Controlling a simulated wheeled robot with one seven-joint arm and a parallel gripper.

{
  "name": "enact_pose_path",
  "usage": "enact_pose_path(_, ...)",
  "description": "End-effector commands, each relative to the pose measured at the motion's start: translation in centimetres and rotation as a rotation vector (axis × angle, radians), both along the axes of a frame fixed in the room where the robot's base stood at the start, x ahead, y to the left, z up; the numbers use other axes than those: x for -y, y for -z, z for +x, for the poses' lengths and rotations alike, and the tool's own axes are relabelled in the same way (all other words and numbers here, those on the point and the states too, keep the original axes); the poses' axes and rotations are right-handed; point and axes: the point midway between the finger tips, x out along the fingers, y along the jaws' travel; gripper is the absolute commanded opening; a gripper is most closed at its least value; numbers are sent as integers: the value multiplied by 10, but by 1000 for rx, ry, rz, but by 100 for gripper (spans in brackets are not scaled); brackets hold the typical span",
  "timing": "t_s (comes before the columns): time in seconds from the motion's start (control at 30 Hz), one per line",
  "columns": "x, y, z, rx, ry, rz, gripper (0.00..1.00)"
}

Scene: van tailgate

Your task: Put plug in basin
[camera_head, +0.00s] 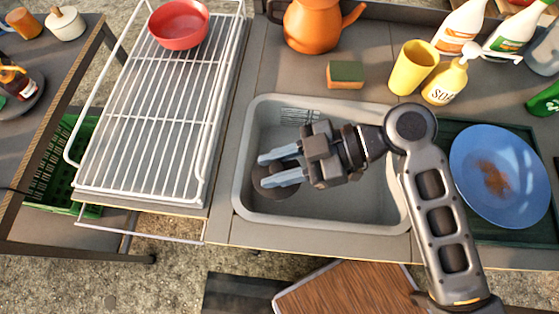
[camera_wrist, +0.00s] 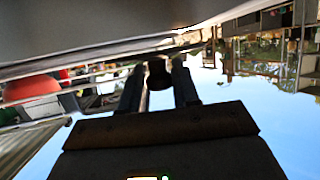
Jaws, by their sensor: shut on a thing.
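The grey basin (camera_head: 345,216) is a rectangular sink set in the counter, in the middle of the head view. My gripper (camera_head: 267,169) is over the left part of the basin, its fingers pointing left. It is shut on the plug (camera_head: 280,192), a dark round piece at the fingertips, partly hidden by the fingers. In the wrist view, the plug (camera_wrist: 158,75) shows as a dark shape between the two fingertips (camera_wrist: 160,68). Whether the plug touches the basin floor I cannot tell.
A white wire rack (camera_head: 150,117) with a red bowl (camera_head: 180,24) stands left of the basin. Behind are an orange jug (camera_head: 312,25), a sponge (camera_head: 345,74), a yellow cup (camera_head: 413,68) and a soap bottle (camera_head: 445,83). A blue plate (camera_head: 500,175) lies to the right.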

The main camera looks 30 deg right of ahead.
Motion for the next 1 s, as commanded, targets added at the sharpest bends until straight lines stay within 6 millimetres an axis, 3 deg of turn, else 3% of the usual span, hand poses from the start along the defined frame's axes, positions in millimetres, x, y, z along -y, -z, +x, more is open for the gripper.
enact_pose_path(0.2, 0, 36, 0, -4, 2, 1, 1)
enact_pose_path(0.6, 0, 81, 0, -2, 2, 1, 1)
enact_pose_path(1.0, 0, 89, 0, 0, 1, 0, 1)
